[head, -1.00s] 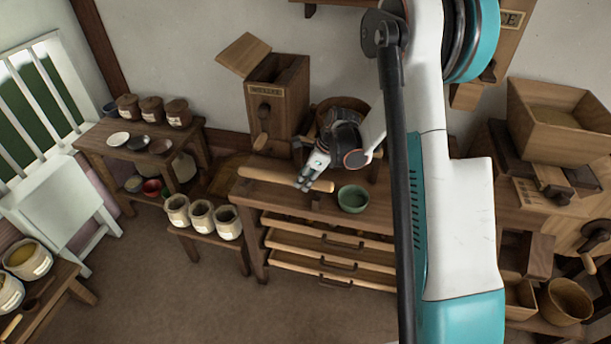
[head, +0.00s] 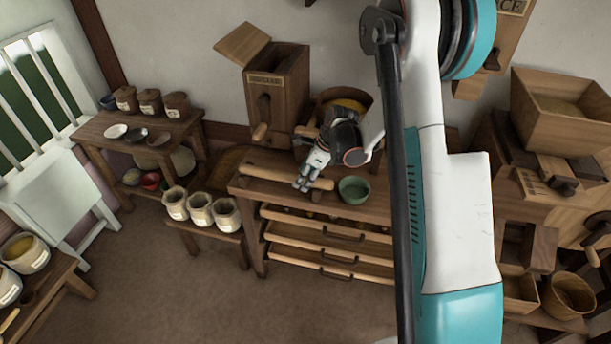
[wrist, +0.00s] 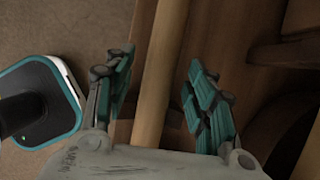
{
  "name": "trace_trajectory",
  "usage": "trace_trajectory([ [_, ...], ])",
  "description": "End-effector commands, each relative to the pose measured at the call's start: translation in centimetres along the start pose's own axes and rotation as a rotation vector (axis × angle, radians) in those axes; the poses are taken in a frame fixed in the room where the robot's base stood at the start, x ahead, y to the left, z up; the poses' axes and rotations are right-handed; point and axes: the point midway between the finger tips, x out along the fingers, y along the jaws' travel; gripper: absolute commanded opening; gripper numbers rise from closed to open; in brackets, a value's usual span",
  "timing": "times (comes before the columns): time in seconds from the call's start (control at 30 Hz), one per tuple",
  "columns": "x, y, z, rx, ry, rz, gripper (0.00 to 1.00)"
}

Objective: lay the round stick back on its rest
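The round stick (head: 268,173) is a plain, light wooden rod lying lengthwise along the front edge of the workbench (head: 246,187) in the head view. My gripper (head: 308,186) is over its right part, pointing down. In the wrist view the stick (wrist: 160,75) runs between my two teal-padded fingers, with a gap on each side, so the gripper is open around it. Small dark wooden pieces show beside the stick near the fingers and may be its rest. How the stick sits on them is largely hidden by my gripper.
A green bowl (head: 354,190) stands just right of my gripper. Behind are a wooden box mill (head: 283,85) and a round tub (head: 345,100). Partly open drawers (head: 318,256) jut out below the bench. Several white jars (head: 200,209) stand on a low bench at left.

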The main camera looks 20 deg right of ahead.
Motion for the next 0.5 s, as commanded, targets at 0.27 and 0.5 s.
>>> trace_trajectory([
  [0.27,-0.9,0.0,0.0,0.001,0.000,0.000,0.51],
  [0.5,-5.0,0.0,0.0,0.001,0.000,-0.001,0.51],
])
